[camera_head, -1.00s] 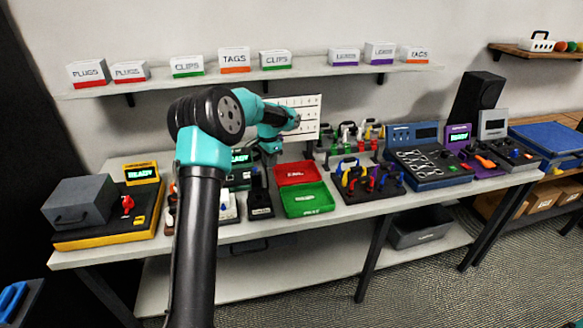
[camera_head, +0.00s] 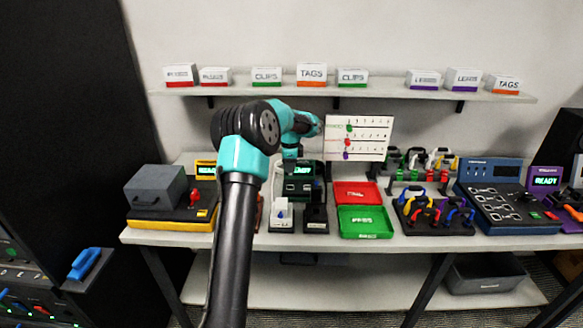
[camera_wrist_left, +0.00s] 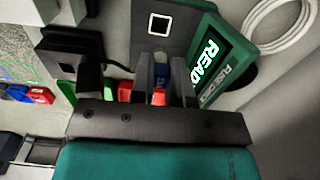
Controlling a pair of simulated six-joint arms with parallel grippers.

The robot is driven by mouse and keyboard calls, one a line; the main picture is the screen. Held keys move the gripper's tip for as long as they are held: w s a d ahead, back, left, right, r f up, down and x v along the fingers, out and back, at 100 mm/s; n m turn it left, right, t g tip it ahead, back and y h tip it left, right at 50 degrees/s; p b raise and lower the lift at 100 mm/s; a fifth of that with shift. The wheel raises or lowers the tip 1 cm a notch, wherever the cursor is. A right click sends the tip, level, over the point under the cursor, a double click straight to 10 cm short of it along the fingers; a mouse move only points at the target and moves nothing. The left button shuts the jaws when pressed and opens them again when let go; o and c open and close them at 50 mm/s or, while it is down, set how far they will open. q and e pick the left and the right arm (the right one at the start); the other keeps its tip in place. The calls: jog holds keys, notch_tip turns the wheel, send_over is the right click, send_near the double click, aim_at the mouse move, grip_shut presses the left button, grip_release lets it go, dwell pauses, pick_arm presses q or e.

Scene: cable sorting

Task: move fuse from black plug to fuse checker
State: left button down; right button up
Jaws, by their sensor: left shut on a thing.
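My left gripper (camera_head: 292,163) is over the fuse checker (camera_head: 299,187), a dark unit with a lit green screen. My right gripper is out of view.
A red tray (camera_head: 356,192) and a green tray (camera_head: 365,222) lie to the right. A stand with a white and blue part (camera_head: 282,214) is in front of the checker. A grey box (camera_head: 155,187) on a yellow base is left. A coiled white cable (camera_wrist_left: 280,25) lies near the checker.

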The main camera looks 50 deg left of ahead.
aim_at(290, 175)
pick_arm(q)
jog(key=shift+f, duration=0.1)
jog(key=shift+f, duration=2.65)
jog(key=shift+f, duration=0.9)
dwell(0.8)
jog(key=shift+c, duration=2.4)
grip_release()
jog(key=shift+r, duration=4)
